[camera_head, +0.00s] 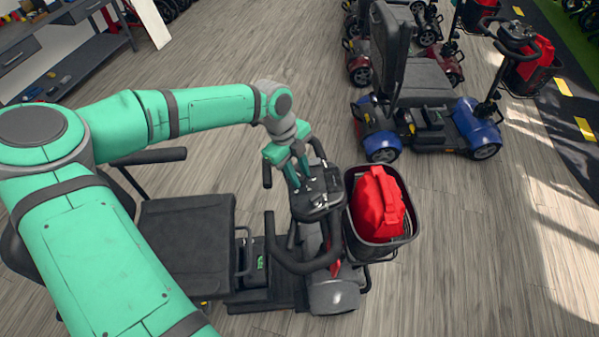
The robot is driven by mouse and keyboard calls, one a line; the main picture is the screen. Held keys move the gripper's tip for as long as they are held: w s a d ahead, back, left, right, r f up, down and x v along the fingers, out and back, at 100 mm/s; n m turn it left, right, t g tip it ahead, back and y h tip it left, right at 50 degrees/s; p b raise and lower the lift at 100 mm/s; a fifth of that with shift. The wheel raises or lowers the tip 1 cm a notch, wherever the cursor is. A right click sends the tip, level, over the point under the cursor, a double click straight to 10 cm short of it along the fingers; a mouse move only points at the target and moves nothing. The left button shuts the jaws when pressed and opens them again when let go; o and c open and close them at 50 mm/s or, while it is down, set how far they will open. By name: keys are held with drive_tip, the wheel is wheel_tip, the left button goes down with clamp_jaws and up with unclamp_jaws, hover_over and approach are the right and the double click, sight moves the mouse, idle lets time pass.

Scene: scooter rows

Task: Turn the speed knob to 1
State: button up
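The near scooter's control panel (318,203) is a dark pad on top of the steering column, between the looped handlebars. Small light marks and controls show on it. My gripper (299,184) points down at the panel's left part, its two teal fingers close to the surface. The speed knob cannot be made out; the fingers may hide it. Whether the fingers touch anything, and how far apart their tips are, is too small to tell. The number the knob points to cannot be read.
The handlebar (305,262) loops around the panel's front and left. A black basket (411,228) with a red bag (378,203) hangs right of the panel. The scooter's seat (188,230) is to the left. A blue scooter (475,123) stands behind. Floor at right is clear.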

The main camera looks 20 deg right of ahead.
drive_tip(key=o, duration=0.4)
drive_tip(key=shift+r, duration=0.1)
drive_tip(key=v, duration=1)
drive_tip(key=shift+r, duration=0.3)
